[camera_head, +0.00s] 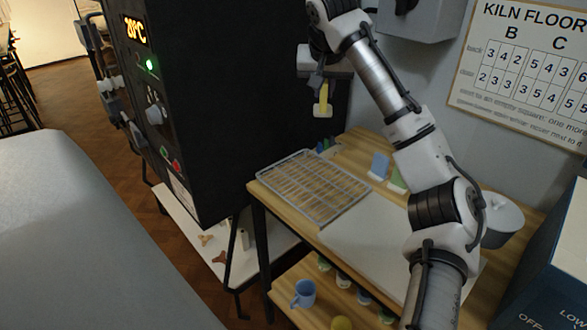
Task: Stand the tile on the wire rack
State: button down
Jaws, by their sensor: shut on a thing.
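My gripper (318,80) is shut on a yellow tile (323,99), which hangs below the fingers with a pale lower end. The tile looks roughly upright and is held in the air in front of the black kiln's right side. The wire rack (337,215) is an empty-looking silver grid lying on the wooden table, lower in the picture than the tile. The tile and rack are apart. The fingers are small and partly hidden by the wrist.
A blue tile (380,165) and a green tile (397,180) stand behind the rack's right side. Small dark blue and green pieces (325,146) are at its back corner. The black kiln (240,100) rises at left. A pale board (375,240) lies right of the rack; a grey pot (502,218) stands farther right.

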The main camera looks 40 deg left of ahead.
jog(key=shift+a+f, duration=0.25)
jog(key=shift+a, duration=0.2)
jog(key=shift+a+f, duration=0.2)
jog(key=shift+a, duration=0.25)
jog(key=shift+s+f+p, duration=0.1)
jog(key=shift+f+p, duration=1.45)
jog(key=shift+f, duration=8.25)
jog(key=shift+f, duration=0.2)
jog(key=c, duration=1.4)
grip_release()
jog(key=shift+r, duration=0.15)
